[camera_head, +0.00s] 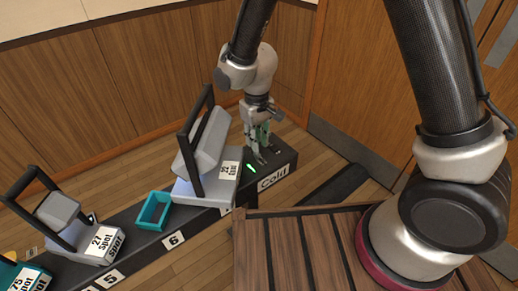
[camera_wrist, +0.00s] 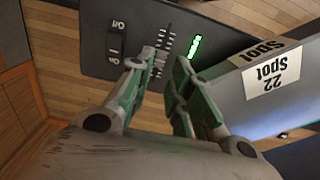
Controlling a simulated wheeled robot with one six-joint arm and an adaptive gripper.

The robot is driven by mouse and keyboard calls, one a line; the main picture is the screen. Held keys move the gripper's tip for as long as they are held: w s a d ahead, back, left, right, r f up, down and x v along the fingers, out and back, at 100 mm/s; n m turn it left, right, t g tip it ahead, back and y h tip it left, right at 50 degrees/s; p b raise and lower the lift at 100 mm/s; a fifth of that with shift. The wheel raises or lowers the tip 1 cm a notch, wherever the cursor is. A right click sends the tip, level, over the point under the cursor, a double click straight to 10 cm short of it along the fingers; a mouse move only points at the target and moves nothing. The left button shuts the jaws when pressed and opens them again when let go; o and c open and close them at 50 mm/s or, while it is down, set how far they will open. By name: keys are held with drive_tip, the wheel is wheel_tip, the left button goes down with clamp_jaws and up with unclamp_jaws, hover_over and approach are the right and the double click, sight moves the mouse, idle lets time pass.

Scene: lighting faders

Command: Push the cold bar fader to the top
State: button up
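The cold bar fader's panel is the dark end section of the long black bar, with a white "Cold" label (camera_head: 272,177) on its front. In the wrist view this panel (camera_wrist: 90,55) carries a scale of white tick marks (camera_wrist: 165,42) beside a lit green level strip (camera_wrist: 195,47). The strip also glows in the head view (camera_head: 251,168). My gripper (camera_head: 260,153) points down at this panel, its green-padded fingers parted around the lower end of the scale. I see nothing gripped between the fingertips (camera_wrist: 165,58). The fader's knob is not clearly visible; the fingers may hide it.
A black I/O rocker switch (camera_wrist: 115,40) sits beside the scale. A grey "Spot 22" lamp (camera_head: 205,150) stands close on the left of my gripper. Farther left are an empty teal holder (camera_head: 154,210) and a "Spot 27" lamp (camera_head: 75,232). A slatted wooden top (camera_head: 295,250) lies in front.

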sight(257, 155)
drive_tip(key=shift+f, duration=2.35)
